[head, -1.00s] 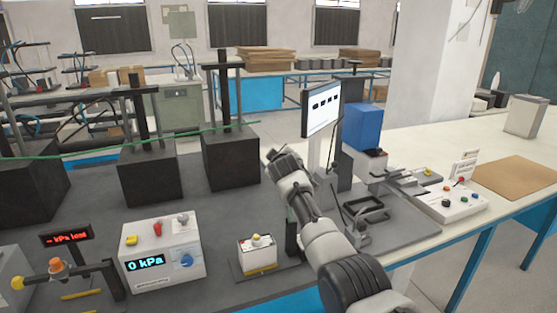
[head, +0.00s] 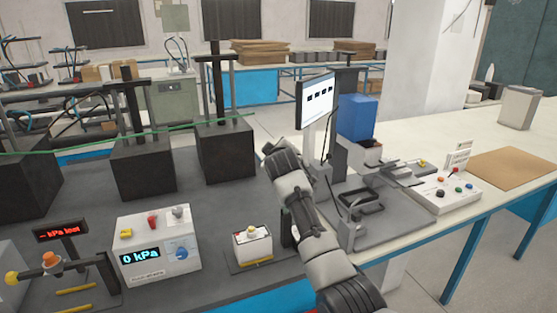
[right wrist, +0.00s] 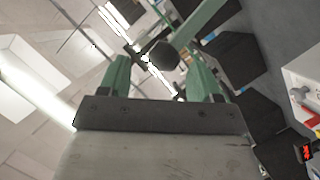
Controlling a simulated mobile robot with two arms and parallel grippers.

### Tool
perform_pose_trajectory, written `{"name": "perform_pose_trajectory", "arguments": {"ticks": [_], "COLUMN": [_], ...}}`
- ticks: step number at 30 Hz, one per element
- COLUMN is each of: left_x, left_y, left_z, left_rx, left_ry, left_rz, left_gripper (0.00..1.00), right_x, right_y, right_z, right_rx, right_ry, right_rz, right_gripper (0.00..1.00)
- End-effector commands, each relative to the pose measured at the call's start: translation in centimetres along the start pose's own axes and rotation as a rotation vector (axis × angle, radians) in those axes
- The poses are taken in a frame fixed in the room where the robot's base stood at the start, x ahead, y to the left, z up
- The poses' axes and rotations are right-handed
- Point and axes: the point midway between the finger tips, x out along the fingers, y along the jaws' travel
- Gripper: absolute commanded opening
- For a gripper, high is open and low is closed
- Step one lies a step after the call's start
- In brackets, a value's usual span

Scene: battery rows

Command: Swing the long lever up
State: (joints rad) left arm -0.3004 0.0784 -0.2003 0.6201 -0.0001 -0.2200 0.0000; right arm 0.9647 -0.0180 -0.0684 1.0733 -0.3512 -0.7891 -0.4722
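A long green bar, which looks like the lever, ends in a dark round knob (right wrist: 163,55) in the right wrist view. The knob shows between and slightly beyond the two green fingers of my right gripper (right wrist: 160,78). The fingers are apart, with a gap on both sides of the knob. In the head view a long thin green bar (head: 100,141) runs across the dark blocks; I cannot tell for sure that it is the same one. My right arm (head: 305,215) rises from the bottom there, its fingers hidden. My left gripper does not show.
Dark blocks with posts (head: 226,152) stand behind. A screen (head: 317,98) and a button panel (head: 447,192) are to the right.

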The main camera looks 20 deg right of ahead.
Motion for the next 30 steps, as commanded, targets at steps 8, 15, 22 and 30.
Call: {"name": "perform_pose_trajectory", "arguments": {"ticks": [8,15,22,30], "left_x": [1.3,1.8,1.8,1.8], "left_y": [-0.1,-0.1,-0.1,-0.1], "left_z": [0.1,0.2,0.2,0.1], "left_rx": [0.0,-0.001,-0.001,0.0], "left_ry": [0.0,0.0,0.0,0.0], "left_rz": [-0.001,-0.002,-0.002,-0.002], "left_gripper": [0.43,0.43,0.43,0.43], "right_x": [-3.7,-5.8,-6.1,-6.1], "right_y": [-0.3,-0.2,-0.2,-0.2], "right_z": [0.1,0.0,-0.1,-0.1], "right_rx": [-0.001,-0.002,-0.002,-0.002], "right_ry": [0.003,0.0,0.001,0.001], "right_rz": [-0.001,-0.001,-0.002,-0.002], "right_gripper": [0.64,0.64,0.64,0.64]}}
